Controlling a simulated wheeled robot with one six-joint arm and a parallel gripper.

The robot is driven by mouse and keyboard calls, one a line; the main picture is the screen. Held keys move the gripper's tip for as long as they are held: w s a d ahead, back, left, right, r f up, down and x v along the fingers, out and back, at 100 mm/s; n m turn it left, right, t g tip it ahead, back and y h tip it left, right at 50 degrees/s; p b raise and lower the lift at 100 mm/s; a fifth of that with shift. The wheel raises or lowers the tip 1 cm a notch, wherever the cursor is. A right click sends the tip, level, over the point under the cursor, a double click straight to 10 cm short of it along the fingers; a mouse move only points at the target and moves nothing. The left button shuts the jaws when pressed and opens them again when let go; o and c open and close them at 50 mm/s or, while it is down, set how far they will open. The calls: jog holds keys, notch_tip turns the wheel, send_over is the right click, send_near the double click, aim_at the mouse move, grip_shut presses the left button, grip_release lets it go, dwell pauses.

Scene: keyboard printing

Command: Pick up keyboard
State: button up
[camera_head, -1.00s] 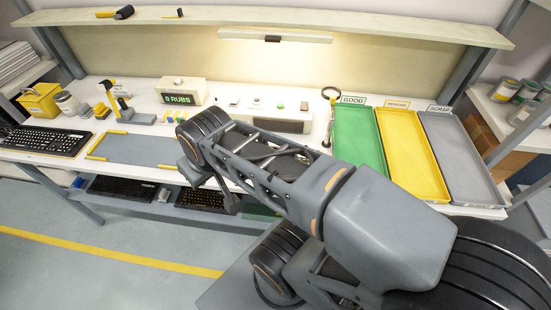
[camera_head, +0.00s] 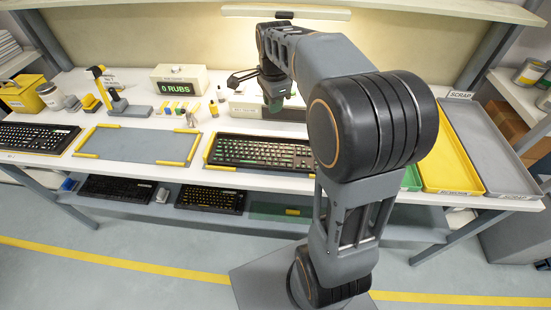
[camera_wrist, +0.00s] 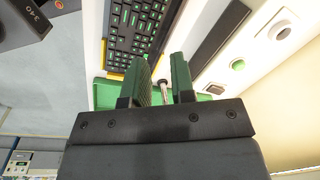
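A black keyboard with green key markings (camera_head: 262,152) lies on the white bench at the middle, framed by yellow corner pieces. It also shows in the wrist view (camera_wrist: 138,22), cut off by the top edge. My gripper (camera_head: 275,103) hangs over the bench just behind the keyboard's right part, small and partly covered by my arm. In the wrist view my gripper (camera_wrist: 162,62) has two green-padded fingers with a gap between them. It is open and empty, and the keyboard lies beyond and left of the fingertips. Another keyboard with white markings (camera_head: 36,138) lies at the bench's left end.
An empty grey mat with yellow corners (camera_head: 140,145) lies left of the keyboard. A counter box (camera_head: 180,80) and a small stand (camera_head: 128,108) stand behind. Yellow (camera_head: 453,165) and grey (camera_head: 490,150) trays are at right. More keyboards (camera_head: 210,198) lie on the lower shelf.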

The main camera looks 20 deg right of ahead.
jog(key=w+d+f+m+g+b, duration=0.1)
jog(key=w+d+f+m+b, duration=0.15)
jog(key=w+f+m, duration=0.3)
send_over(277, 137)
jog(key=shift+m, duration=0.45)
jog(key=f, duration=0.7)
jog(key=shift+a+f, duration=0.2)
jog(key=shift+f, duration=0.15)
jog(key=shift+w+d+f+p, duration=0.1)
jog(key=shift+f+p, duration=0.05)
jog(key=shift+f, duration=1.5)
jog(key=shift+w+d+f+p, duration=0.1)
jog(key=shift+f+p, duration=0.05)
jog(key=shift+f, duration=1.5)
grip_shut()
